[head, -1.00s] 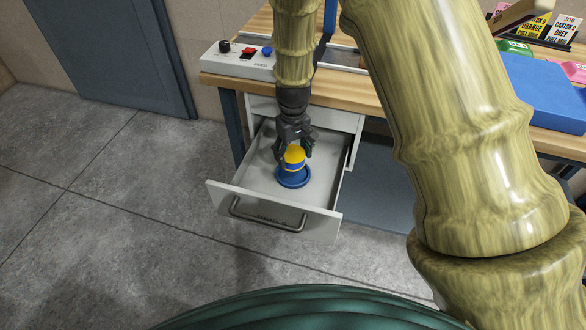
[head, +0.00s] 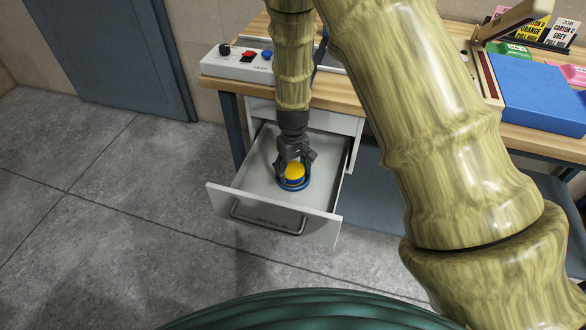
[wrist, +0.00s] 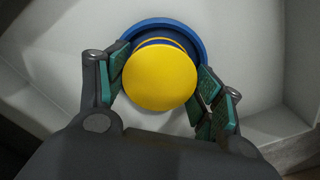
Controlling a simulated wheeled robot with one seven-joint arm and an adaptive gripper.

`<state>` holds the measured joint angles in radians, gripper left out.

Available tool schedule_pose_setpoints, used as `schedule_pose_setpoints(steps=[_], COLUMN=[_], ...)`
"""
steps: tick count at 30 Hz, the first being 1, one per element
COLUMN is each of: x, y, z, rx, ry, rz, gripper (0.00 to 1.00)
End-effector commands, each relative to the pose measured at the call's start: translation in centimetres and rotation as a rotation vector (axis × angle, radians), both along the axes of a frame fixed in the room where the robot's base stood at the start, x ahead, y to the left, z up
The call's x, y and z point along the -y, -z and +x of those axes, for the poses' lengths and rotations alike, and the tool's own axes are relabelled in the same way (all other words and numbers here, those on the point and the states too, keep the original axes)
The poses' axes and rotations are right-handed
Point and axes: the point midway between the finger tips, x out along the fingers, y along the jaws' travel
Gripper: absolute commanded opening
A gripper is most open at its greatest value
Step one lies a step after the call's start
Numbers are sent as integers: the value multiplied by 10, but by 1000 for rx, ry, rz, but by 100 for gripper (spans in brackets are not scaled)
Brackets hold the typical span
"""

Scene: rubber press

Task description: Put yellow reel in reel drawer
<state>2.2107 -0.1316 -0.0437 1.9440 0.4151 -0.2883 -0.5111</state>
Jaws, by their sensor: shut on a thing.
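The yellow reel (head: 295,172) is inside the open drawer (head: 262,185), with a blue round rim at its base. In the wrist view the yellow round top (wrist: 159,76) faces me, and the blue rim (wrist: 160,24) shows behind it. My gripper (head: 295,160) points down into the drawer, with its green-padded fingers on both sides of the reel, shut on it. In the wrist view my gripper (wrist: 160,88) has one finger at the left and one at the right of the yellow top. I cannot tell whether the blue rim touches the drawer floor.
The drawer hangs open below the wooden bench (head: 345,92), its front and handle (head: 268,217) toward me. A control box (head: 240,62) with buttons stands on the bench. A blue box (head: 538,95) is at the right. The drawer floor around the reel is clear.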

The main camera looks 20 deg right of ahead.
Motion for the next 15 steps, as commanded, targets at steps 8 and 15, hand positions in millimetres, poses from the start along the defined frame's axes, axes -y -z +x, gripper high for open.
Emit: schedule_pose_setpoints(steps=[8, 15], x=[0, 0], y=[2, 2], z=[0, 0], rx=[0, 0], ry=[0, 0], rz=[0, 0], gripper=[88, 88])
